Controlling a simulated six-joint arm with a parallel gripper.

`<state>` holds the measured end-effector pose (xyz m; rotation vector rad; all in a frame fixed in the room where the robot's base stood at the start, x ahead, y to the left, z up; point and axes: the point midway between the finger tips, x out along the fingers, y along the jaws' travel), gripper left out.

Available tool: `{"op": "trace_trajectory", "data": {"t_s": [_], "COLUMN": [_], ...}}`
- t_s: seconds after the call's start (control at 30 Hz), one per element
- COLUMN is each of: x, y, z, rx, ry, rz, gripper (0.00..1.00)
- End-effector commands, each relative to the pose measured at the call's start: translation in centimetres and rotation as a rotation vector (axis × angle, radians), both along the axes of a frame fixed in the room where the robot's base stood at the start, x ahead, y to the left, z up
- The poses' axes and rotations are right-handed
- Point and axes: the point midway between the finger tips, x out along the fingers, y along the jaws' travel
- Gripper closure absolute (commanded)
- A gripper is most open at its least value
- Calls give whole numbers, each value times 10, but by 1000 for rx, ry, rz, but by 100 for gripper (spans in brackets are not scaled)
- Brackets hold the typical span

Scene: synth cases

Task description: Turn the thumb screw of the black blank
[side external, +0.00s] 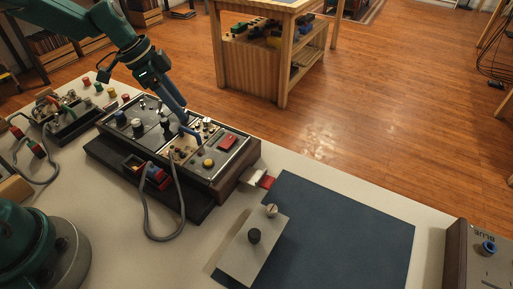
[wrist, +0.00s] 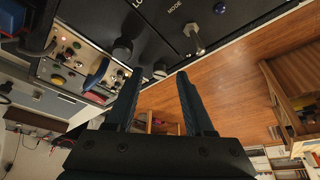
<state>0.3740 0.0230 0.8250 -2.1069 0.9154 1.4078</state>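My gripper (side external: 182,114) is over the console (side external: 222,181), pointing down at its top. In the wrist view my gripper (wrist: 159,76) is open, with its two dark fingers apart and nothing held. A small silver knob (wrist: 160,70), perhaps a thumb screw, appears between the fingertips on the edge of a black panel (wrist: 225,22); contact cannot be told. A dark knob (wrist: 122,50) is just left of it, and a metal lever (wrist: 195,38) stands by the word MODE. I cannot tell for certain which panel is the black blank.
A blue handle (wrist: 97,72) rises from the light panel beside the fingers. A grey cable (side external: 179,190) loops out in front of the console.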

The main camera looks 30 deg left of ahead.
Motion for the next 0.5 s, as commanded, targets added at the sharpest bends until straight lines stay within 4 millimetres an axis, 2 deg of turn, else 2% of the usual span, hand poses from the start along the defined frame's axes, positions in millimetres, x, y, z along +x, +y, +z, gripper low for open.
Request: {"op": "trace_trajectory", "data": {"t_s": [0.17,0.5], "x": [-1,-12], "y": [2,14], "z": [7,44], "rx": [0,2], "ry": [-3,-3], "rz": [1,2], "gripper": [47,47]}}
